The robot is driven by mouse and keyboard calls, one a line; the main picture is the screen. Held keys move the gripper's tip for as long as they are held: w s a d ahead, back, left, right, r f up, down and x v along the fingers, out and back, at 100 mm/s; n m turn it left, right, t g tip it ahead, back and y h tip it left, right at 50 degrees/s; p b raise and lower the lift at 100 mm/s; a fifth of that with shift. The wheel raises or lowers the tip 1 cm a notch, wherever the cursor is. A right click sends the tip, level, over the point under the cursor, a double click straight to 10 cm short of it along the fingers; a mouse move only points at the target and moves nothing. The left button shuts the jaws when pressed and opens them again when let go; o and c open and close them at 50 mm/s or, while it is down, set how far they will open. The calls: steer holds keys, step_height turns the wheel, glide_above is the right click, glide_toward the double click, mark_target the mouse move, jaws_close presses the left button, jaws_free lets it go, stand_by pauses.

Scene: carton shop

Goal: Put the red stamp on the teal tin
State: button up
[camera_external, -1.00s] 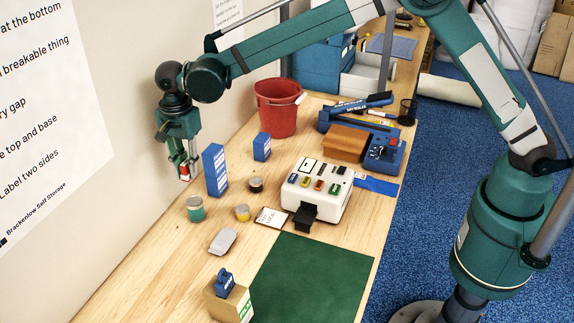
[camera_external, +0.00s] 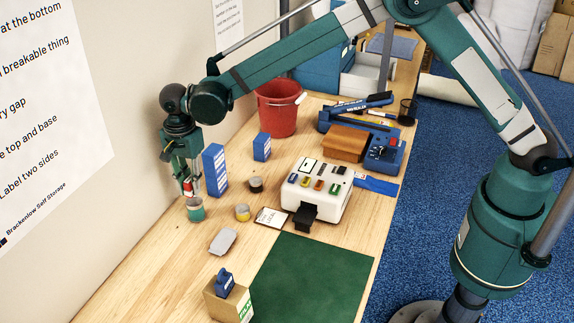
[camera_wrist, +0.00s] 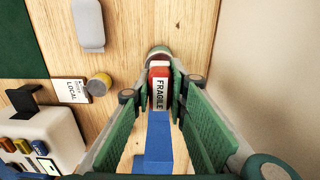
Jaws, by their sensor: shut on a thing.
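The red stamp (camera_external: 188,187) is held upright between the fingers of my gripper (camera_external: 187,192). In the wrist view the stamp (camera_wrist: 159,88) shows red with a white FRAGILE label, and my gripper (camera_wrist: 162,95) is shut on its sides. The teal tin (camera_external: 196,212) stands upright on the table just below the stamp and slightly right of it. In the wrist view the tin (camera_wrist: 159,50) shows just past the stamp's far end, partly covered by it. I cannot tell whether stamp and tin touch.
A tall blue box (camera_external: 214,170) stands close beside my gripper. A yellow tin (camera_external: 243,212), a dark tin (camera_external: 256,185) and a grey rounded object (camera_external: 223,242) are near the teal tin. The wall is close on the left.

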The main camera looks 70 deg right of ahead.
mark_target(192, 192)
steer(key=shift+f, duration=1.6)
steer(key=shift+f, duration=0.15)
steer(key=o, duration=0.9)
step_height(192, 192, up, 12)
steer(key=shift+r, duration=0.15)
